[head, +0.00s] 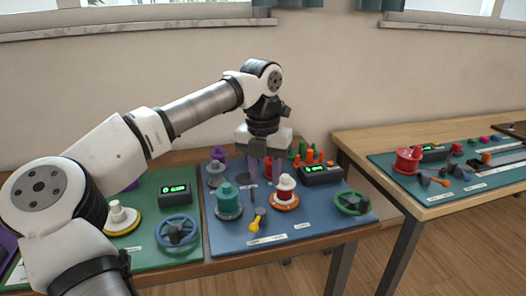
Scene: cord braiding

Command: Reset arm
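My gripper (265,172) points down over the far middle part of the blue mat (300,230). Its fingers look apart, and I see nothing clearly held between them. Behind and beside the fingers are a grey spool (217,176) and a red piece (292,168), partly hidden. A teal spool (229,198) and a white spool on an orange base (286,190) stand nearer on the mat. My arm reaches in from the lower left, above the table.
A green mat (150,250) with a blue handwheel (178,231) lies left. A second table (440,207) stands right, across a floor gap.

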